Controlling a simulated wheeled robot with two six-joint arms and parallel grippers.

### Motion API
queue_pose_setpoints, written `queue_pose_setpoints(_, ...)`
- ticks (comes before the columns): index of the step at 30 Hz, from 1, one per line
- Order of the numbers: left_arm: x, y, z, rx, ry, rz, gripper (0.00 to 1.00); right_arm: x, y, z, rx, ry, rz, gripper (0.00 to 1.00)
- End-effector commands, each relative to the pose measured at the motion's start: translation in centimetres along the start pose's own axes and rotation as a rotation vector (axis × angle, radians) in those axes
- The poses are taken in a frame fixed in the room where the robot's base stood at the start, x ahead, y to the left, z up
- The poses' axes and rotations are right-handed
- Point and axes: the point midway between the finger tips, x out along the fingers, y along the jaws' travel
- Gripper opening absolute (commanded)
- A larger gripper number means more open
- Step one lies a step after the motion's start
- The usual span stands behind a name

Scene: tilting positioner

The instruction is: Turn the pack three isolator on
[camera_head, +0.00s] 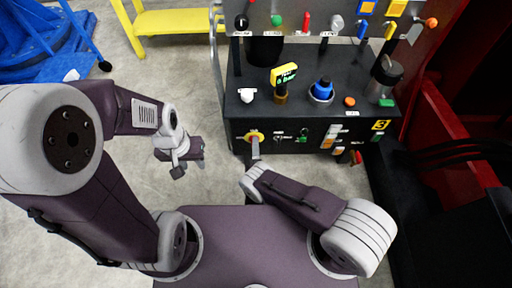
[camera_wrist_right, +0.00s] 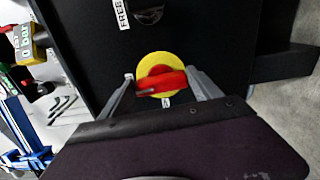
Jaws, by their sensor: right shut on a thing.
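The isolator is a red handle (camera_wrist_right: 163,82) on a round yellow plate (camera_wrist_right: 159,60), on the front face of the black unit marked 3. In the wrist view the handle lies crosswise, slightly tilted. In the head view the yellow plate (camera_head: 252,136) is at the left of that front face, partly covered by my gripper. My right gripper (camera_wrist_right: 160,78) is shut on the red handle, one finger at each end. My left gripper (camera_head: 189,168) hangs over the floor, away from the unit; its finger gap is unclear.
The black bench (camera_head: 345,112) carries a yellow gauge (camera_head: 284,74), a blue knob (camera_head: 322,88) and a metal canister (camera_head: 384,77). A yellow 3 label (camera_head: 381,125) is at its front right. Red framework (camera_head: 455,110) stands to the right.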

Motion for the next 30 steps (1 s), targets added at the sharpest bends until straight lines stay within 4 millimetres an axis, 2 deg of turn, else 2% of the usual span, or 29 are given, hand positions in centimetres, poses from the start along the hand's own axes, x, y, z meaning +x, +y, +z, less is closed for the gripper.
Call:
queue_pose_setpoints(21,-0.26,0.00,-0.02,0.000,0.000,0.000,0.36,-0.02,-0.14,0.10,0.071,-0.002,-0.002,0.32)
queue_pose_setpoints(22,-0.26,0.01,-0.03,0.000,0.000,0.000,0.36,-0.02,-0.14,0.10,0.071,-0.002,-0.002,0.75)
queue_pose_setpoints(24,-0.26,0.00,-0.03,0.000,0.000,0.000,0.36,-0.02,-0.14,0.09,0.071,-0.002,-0.002,0.95)
queue_pose_setpoints(30,-0.26,0.00,-0.03,0.000,0.000,0.000,0.36,-0.01,-0.11,0.05,0.070,-0.001,-0.001,0.95)
